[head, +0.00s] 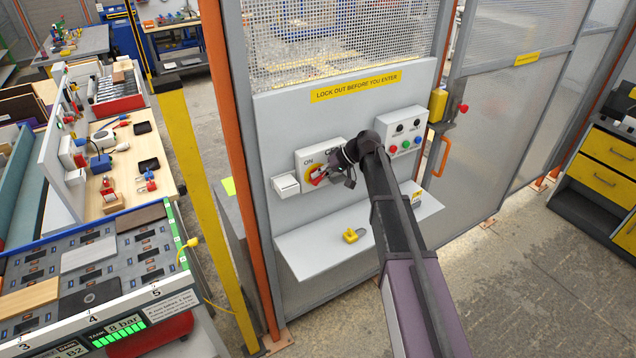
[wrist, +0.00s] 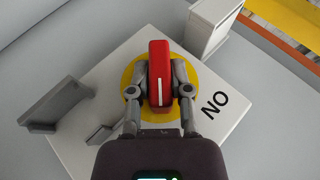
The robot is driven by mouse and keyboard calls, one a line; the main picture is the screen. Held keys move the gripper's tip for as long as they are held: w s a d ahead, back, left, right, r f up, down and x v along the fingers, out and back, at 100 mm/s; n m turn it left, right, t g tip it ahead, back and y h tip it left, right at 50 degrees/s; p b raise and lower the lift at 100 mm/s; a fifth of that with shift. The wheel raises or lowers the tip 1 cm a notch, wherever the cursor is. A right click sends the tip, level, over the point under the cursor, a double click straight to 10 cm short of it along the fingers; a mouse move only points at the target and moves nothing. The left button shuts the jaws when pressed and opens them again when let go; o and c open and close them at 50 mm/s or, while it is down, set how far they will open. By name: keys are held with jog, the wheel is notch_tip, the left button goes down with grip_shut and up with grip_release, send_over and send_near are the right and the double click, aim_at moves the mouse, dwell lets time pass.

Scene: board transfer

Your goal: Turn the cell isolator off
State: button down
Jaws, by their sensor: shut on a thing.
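The cell isolator is a white box (head: 302,160) on the grey panel, marked ON, with a red handle on a yellow disc. In the wrist view the red handle (wrist: 159,72) with its white line stands between my gripper's fingers (wrist: 160,88), which touch it on both sides. The yellow disc (wrist: 133,78) shows around it, and the ON lettering lies to the right. The white line points along the fingers. In the head view my gripper (head: 326,176) reaches the handle from the right and covers part of the box.
A control box (head: 403,128) with several coloured buttons is right of the isolator, close to my wrist. A small white box (head: 286,185) sits at its left. Below, a shelf (head: 310,256) holds a yellow padlock-like item (head: 350,236). A yellow post (head: 195,160) stands left.

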jog(key=g+y+b, duration=0.1)
jog(key=y+b, duration=0.1)
jog(key=b, duration=0.2)
jog(key=f+m+g+y+b, duration=0.1)
jog(key=y+b, duration=0.2)
jog(key=b, duration=0.1)
jog(key=shift+m, duration=0.3)
jog(key=g+y+b, duration=0.1)
jog(key=y+b, duration=0.1)
jog(key=b, duration=0.1)
jog(key=shift+m, duration=0.4)
jog(key=shift+r+y+b, duration=0.1)
jog(key=shift+y+b, duration=0.3)
jog(key=shift+b, duration=0.1)
jog(key=shift+r, duration=0.1)
jog(key=c, duration=0.6)
grip_release()
jog(key=shift+o, duration=0.2)
jog(key=shift+r, duration=0.1)
jog(key=shift+d, duration=0.15)
